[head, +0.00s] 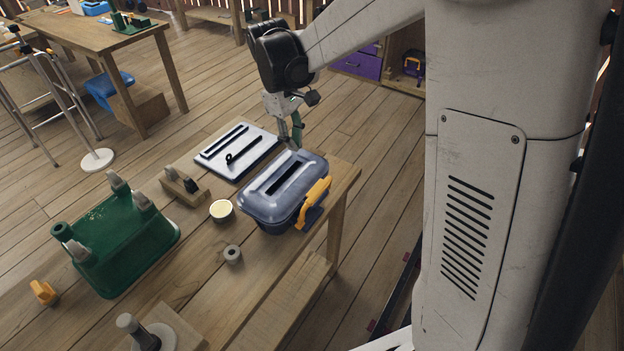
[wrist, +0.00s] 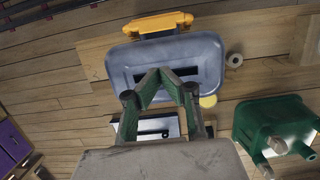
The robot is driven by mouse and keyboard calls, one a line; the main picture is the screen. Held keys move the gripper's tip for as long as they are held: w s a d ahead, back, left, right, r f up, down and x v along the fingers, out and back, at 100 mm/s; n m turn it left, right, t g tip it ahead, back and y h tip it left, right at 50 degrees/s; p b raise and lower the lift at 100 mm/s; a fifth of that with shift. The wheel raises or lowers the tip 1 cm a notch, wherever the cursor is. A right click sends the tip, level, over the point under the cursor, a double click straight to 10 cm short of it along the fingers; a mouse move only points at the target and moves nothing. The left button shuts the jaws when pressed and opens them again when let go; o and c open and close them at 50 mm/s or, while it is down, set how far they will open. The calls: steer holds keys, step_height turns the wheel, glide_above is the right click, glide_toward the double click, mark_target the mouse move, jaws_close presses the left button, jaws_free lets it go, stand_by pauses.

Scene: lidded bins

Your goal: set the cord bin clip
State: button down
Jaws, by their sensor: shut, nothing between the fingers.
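The blue-grey bin (head: 262,205) stands on the wooden table with its slotted lid (head: 300,168) on top; the lid also shows in the wrist view (wrist: 205,55). An orange clip (head: 318,192) is on the bin's right side in the head view. It shows along the bin's top edge in the wrist view (wrist: 158,24). Whether the clip is fastened is unclear. My gripper (head: 298,142) is shut and empty, just beyond the bin's far edge in the head view. In the wrist view its fingertips (wrist: 160,73) overlap the lid, apart from the clip.
A green box (head: 125,240) and a loose orange piece (head: 43,292) are farther left.

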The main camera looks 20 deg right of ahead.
steer(key=f, duration=0.3)
steer(key=s+f, duration=0.1)
steer(key=f, duration=0.2)
steer(key=d+f, duration=0.1)
steer(key=f, duration=0.1)
steer(key=shift+s+f+p, duration=0.15)
steer(key=shift+f+p, duration=0.15)
steer(key=shift+f, duration=0.1)
steer(key=s+d+f, duration=0.2)
steer(key=shift+s+p, duration=0.3)
steer(key=shift+s, duration=0.05)
